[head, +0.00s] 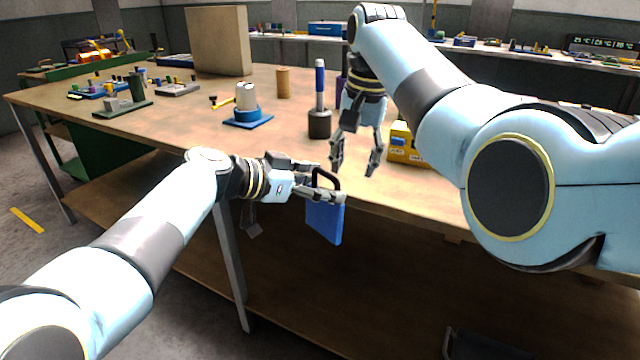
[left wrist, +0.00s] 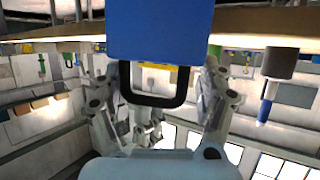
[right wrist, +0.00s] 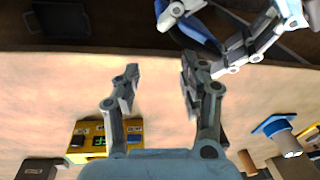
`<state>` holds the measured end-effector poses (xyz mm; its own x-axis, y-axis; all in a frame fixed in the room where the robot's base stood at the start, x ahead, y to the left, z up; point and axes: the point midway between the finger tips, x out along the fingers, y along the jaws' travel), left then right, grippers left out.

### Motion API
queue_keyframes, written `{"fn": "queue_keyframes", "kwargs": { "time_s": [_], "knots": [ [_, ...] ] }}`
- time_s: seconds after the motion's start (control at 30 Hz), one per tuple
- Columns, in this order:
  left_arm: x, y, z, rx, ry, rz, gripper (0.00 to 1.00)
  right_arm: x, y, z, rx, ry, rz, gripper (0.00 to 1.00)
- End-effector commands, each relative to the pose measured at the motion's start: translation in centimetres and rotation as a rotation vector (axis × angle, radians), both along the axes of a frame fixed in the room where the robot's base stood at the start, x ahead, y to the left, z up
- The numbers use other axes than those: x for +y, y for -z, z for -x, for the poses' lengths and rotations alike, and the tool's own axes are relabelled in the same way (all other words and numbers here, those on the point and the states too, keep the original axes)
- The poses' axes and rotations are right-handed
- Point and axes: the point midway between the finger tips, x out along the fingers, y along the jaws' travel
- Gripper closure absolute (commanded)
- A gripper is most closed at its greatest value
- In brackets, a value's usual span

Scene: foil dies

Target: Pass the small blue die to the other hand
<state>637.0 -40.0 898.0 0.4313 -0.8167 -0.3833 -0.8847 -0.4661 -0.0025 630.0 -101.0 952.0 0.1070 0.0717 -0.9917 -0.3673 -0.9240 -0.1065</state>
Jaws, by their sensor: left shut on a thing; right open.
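The small blue die (head: 325,222) is a flat blue block with a black loop handle (left wrist: 152,99). My left gripper (head: 326,183) is shut on the die at its handle end and holds it in the air just off the table's front edge. The blue block fills the top middle of the left wrist view (left wrist: 160,30). My right gripper (head: 354,168) is open and empty, pointing down above the table's front part, a little behind and right of the die. In the right wrist view, its spread fingers (right wrist: 158,75) have bare tabletop between them; the die (right wrist: 196,30) shows edge-on near the top.
The wooden table (head: 190,120) lies behind the die. A yellow box (head: 402,147) stands right of my right gripper. A dark cylinder with a blue handle (head: 319,122) stands left of it. A blue base (head: 248,119) with a white cylinder and a wooden cylinder (head: 283,83) stand farther back.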

Motion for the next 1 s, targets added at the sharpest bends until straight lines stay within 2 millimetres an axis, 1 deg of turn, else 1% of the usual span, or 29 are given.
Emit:
{"fn": "queue_keyframes", "kwargs": {
  "time_s": [0.03,0.1,0.13,0.2,0.27,0.3,0.37,0.4,0.47,0.5,0.57,0.6,0.67,0.7,0.77,0.8,0.87,0.9,0.97,1.0],
  "knots": [
    [0.0,-0.2,-0.1,-0.002,-0.001,0.001,0.79,-0.6,0.5,0.0,0.007,0.105,-0.007,0.57],
    [0.0,-0.2,-0.1,-0.002,-0.001,0.001,0.79,-2.4,3.0,1.1,0.034,0.25,0.024,0.57],
    [0.0,-0.2,-0.1,-0.002,-0.001,0.001,0.79,-2.6,4.1,1.4,0.039,0.264,0.026,0.57],
    [0.0,-0.2,-0.1,-0.002,-0.001,0.001,0.79,-3.0,6.9,2.1,0.037,0.232,0.026,0.57],
    [0.0,-0.1,-0.1,-0.002,-0.001,0.001,0.79,-3.5,9.3,2.8,0.038,0.212,0.028,0.57],
    [0.0,-0.2,-0.1,-0.003,-0.001,0.002,0.79,-3.7,11.0,3.4,0.038,0.199,0.029,0.57],
    [0.0,-0.2,-0.1,-0.003,-0.001,0.002,0.79,-4.2,13.7,4.5,0.038,0.177,0.03,0.57],
    [0.0,-0.2,-0.1,-0.003,-0.001,0.002,0.79,-4.6,15.5,5.3,0.038,0.161,0.032,0.57],
    [0.0,-0.2,-0.1,-0.003,-0.001,0.002,0.79,-5.2,18.5,6.8,0.038,0.136,0.034,0.57],
    [0.0,-0.2,-0.1,-0.003,-0.001,0.002,0.79,-5.6,20.5,7.9,0.038,0.12,0.037,0.57],
    [0.0,-0.2,-0.1,-0.003,-0.001,0.002,0.79,-6.3,23.4,9.6,0.037,0.093,0.041,0.57],
    [0.0,-0.2,-0.1,-0.003,-0.001,0.002,0.79,-6.8,25.3,10.9,0.036,0.077,0.043,0.57],
    [0.0,-0.2,-0.1,-0.003,-0.001,0.002,0.79,-7.4,28.0,13.0,0.035,0.051,0.048,0.57],
    [0.0,-0.2,-0.1,-0.003,-0.001,0.002,0.79,-7.9,29.8,14.5,0.035,0.032,0.051,0.57],
    [0.0,-0.2,-0.1,-0.003,-0.001,0.002,0.79,-8.6,32.3,16.8,0.034,0.007,0.056,0.57],
    [0.0,-0.2,-0.1,-0.003,-0.001,0.002,0.79,-9.1,34.0,18.5,0.034,-0.01,0.059,0.57],
    [0.0,-0.2,-0.1,-0.003,-0.001,0.002,0.79,-9.9,36.3,21.0,0.034,-0.037,0.066,0.57],
    [0.0,-0.2,-0.1,-0.003,-0.001,0.002,0.79,-10.4,37.7,22.8,0.033,-0.054,0.071,0.57],
    [0.0,-0.2,-0.1,-0.003,-0.001,0.002,0.79,-11.2,39.7,25.6,0.033,-0.081,0.079,0.57],
    [0.0,-0.2,-0.1,-0.003,-0.001,0.002,0.79,-11.7,41.0,27.4,0.031,-0.099,0.083,0.57]
  ]
}}
